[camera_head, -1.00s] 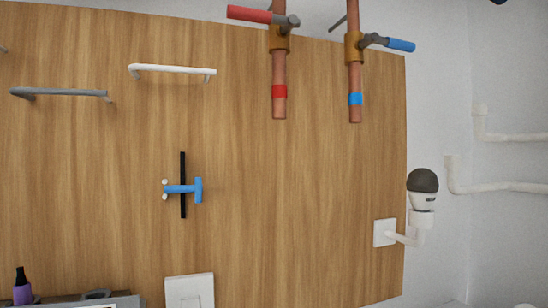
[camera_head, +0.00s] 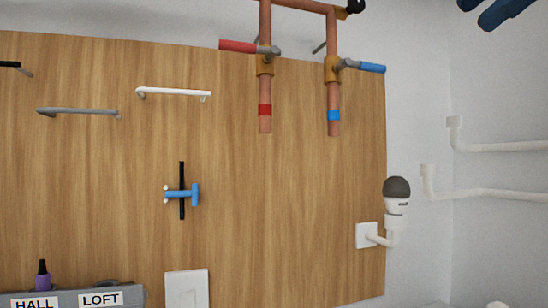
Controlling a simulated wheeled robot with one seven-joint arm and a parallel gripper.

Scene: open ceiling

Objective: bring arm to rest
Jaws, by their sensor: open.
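My gripper and arm do not show in the head view, so their pose cannot be seen. In front of me is an upright wooden board (camera_head: 300,220) with fittings on it. A blue T-shaped handle (camera_head: 182,194) crosses a black vertical bar near the middle of the board. A white bar handle (camera_head: 175,92) and a grey bar handle (camera_head: 80,112) are at the upper left.
Copper pipes carry a red lever (camera_head: 238,46) and a blue lever (camera_head: 371,68). A dark-topped bulb (camera_head: 396,195) stands on a white bracket at right. White wall pipes (camera_head: 500,147), a dark blue object (camera_head: 495,12) and a grey labelled box (camera_head: 70,298) line the edges.

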